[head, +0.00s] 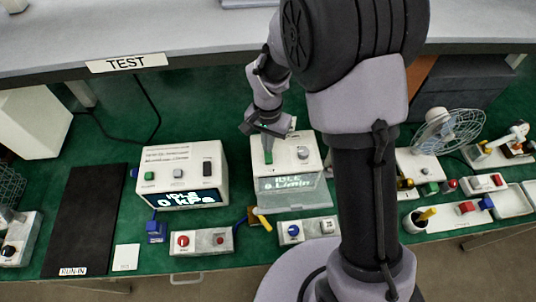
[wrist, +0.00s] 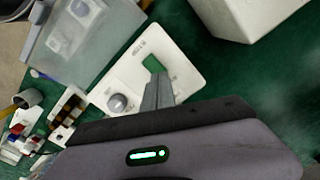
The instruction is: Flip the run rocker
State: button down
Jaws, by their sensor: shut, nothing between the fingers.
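A white-topped pump unit (head: 303,151) stands mid-bench under my arm, its display reading IDLE and L/min. On its top is a green rectangular part (wrist: 153,65), seemingly the rocker, beside a grey round knob (wrist: 118,103). My gripper (wrist: 157,88) is shut and empty, its tips right at the green part; I cannot tell whether they touch. In the head view my gripper (head: 264,131) points down over the top of this unit and partly hides it. The rocker's tilt is not clear.
Left of it, a white box (head: 181,157) reads IDLE 0 kPa, with green and grey buttons and a black switch. Small control boxes (head: 205,241) line the front. A fan (head: 447,130) and more devices stand right. A black mat (head: 85,220) lies left.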

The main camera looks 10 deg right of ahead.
jog(key=shift+f+b, duration=0.8)
jog(key=shift+f, duration=0.15)
dwell(0.4)
notch_tip(320, 180, up, 7)
jog(key=p, duration=0.5)
jog(key=shift+r, duration=0.1)
dwell(0.3)
